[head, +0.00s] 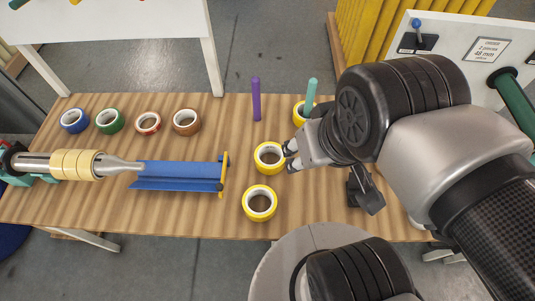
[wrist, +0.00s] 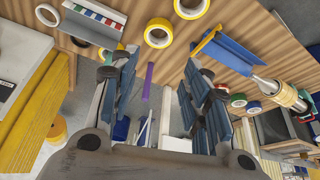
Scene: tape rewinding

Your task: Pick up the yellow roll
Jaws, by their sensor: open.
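Three yellow rolls show on the table in the head view. The middle one (head: 268,171) lies flat right of the blue trough, the front one (head: 260,216) lies nearer me, and the back one (head: 298,117) is by a teal peg, partly hidden by my arm. My gripper (head: 288,155) is open and empty, its fingertips at the right edge of the middle roll. In the wrist view my gripper (wrist: 158,72) has its fingers apart, with the middle roll (wrist: 158,45) beyond the tips and the front roll (wrist: 191,15) at the top edge. Contact cannot be told.
A blue trough (head: 180,175) and a spindle (head: 125,165) bearing tan rolls are at left. Blue, green, red and brown rolls (head: 148,132) line the back left. A purple peg (head: 256,100) stands behind the middle roll. Bare wood lies left of the front roll.

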